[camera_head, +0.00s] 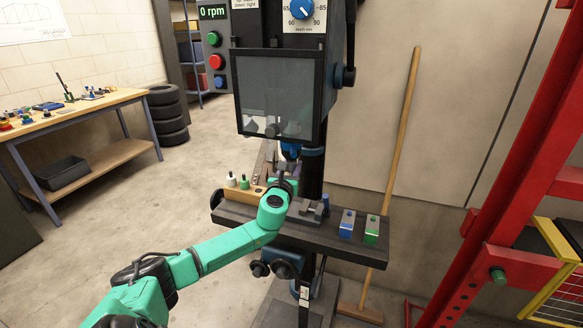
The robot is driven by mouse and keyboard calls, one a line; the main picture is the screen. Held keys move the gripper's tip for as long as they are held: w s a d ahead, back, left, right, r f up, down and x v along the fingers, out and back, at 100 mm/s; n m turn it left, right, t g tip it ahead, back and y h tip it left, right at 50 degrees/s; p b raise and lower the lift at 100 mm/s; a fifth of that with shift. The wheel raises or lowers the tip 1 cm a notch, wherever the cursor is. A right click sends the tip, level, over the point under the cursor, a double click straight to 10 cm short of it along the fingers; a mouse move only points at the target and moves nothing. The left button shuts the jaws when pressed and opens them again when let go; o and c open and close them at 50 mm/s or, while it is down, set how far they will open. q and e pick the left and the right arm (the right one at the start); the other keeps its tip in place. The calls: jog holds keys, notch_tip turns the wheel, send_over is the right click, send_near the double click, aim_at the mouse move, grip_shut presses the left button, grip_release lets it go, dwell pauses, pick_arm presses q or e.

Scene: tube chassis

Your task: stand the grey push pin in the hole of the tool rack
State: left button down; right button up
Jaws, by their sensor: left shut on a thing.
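The tool rack (258,191) is a tan wooden block on the left part of the drill press table. A white pin (231,180) and a green pin (244,182) stand at its left end. My left gripper (284,170) is above the table, just behind and right of the rack's visible end, below the clear guard. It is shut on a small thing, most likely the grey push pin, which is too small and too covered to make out. My right gripper is not in view.
The drill press table (340,250) also bears a grey vise (306,210), a blue block (347,224) and a green block (371,229). The guard (280,95) hangs above. A broom (396,150) leans on the wall. A red frame (520,150) stands at right.

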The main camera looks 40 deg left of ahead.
pick_arm(q)
jog(key=shift+f+b, duration=1)
jog(key=shift+f, duration=0.3)
